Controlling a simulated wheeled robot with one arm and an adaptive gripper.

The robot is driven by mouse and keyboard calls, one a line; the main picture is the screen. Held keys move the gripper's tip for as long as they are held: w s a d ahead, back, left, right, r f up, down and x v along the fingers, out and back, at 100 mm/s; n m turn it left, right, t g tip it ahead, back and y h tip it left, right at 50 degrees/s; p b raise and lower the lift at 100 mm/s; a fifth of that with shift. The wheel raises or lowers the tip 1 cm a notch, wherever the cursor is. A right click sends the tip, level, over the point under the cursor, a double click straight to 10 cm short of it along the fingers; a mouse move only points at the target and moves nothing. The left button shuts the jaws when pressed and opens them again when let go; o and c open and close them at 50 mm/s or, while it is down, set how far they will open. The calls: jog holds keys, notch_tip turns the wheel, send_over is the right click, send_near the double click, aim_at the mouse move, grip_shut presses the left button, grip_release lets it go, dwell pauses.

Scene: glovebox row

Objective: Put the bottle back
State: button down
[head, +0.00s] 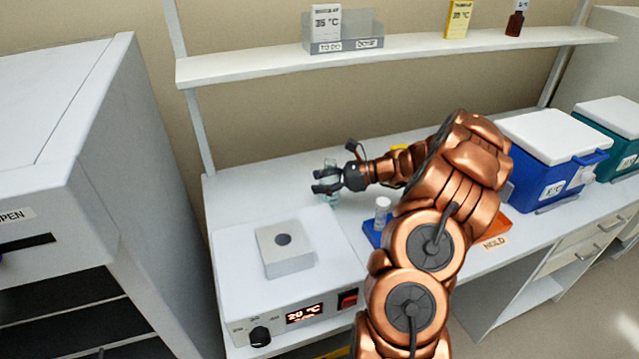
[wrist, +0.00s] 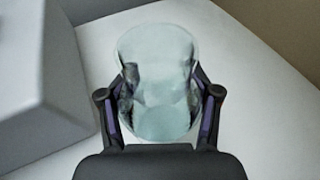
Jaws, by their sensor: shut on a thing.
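A clear, pale green glass bottle (wrist: 158,85) is between the fingers of my gripper (wrist: 160,105) in the wrist view. The fingers press on it from both sides. In the head view my gripper (head: 322,181) is at the back left of the white bench, behind the heater unit, with the bottle (head: 331,170) partly hidden by the fingers. I cannot tell whether the bottle touches the bench top. A small white-capped vial (head: 382,212) stands on a blue pad (head: 371,236) to the right, partly behind my arm.
The heater unit (head: 230,254) with a white block (head: 285,252) stands front left. A shelf (head: 400,53) above holds a grey bin (head: 360,27), a yellow box (head: 458,18) and a brown bottle (head: 515,20). A blue cooler (head: 545,170) stands right, near an orange pad (head: 492,228).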

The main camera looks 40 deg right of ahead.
jog(key=shift+f, duration=0.5)
jog(key=shift+f, duration=0.1)
jog(key=shift+c, duration=1.2)
grip_release()
jog(key=shift+s, duration=0.1)
jog(key=b+v, duration=0.3)
jog(key=v, duration=0.9)
jog(key=shift+r, duration=0.2)
